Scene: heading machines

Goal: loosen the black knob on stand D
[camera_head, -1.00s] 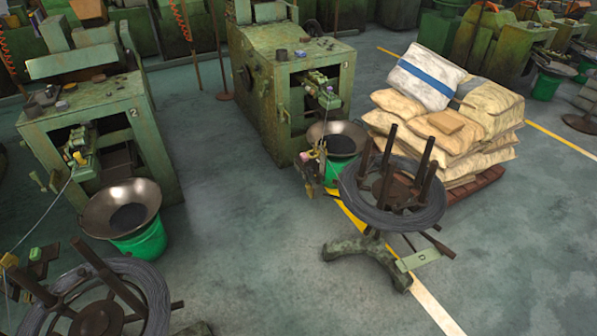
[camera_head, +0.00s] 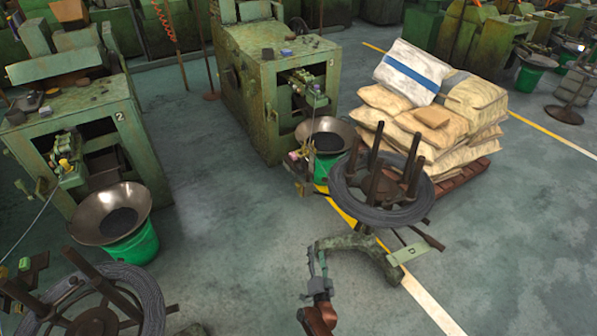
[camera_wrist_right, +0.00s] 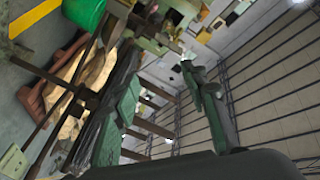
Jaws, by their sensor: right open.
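Stand D carries a coil of grey wire (camera_head: 345,200) around several brown upright posts. Its label plate (camera_head: 410,252) with the letter D sits on a leg near the floor. My right gripper (camera_head: 316,262) is open and empty, left of the stand's base in the head view and apart from the coil. In the right wrist view its dark fingers (camera_wrist_right: 199,80) show against the ceiling, with the stand's coil (camera_wrist_right: 88,135) tilted on the left. I cannot make out the black knob in either view. My left gripper is not in view.
A pallet of stacked sacks (camera_head: 440,125) is behind the stand. Machine 2 (camera_head: 85,110) and another green machine (camera_head: 275,85) stand left and behind, with bowls on green buckets. Another wire coil (camera_head: 140,290) is at the lower left.

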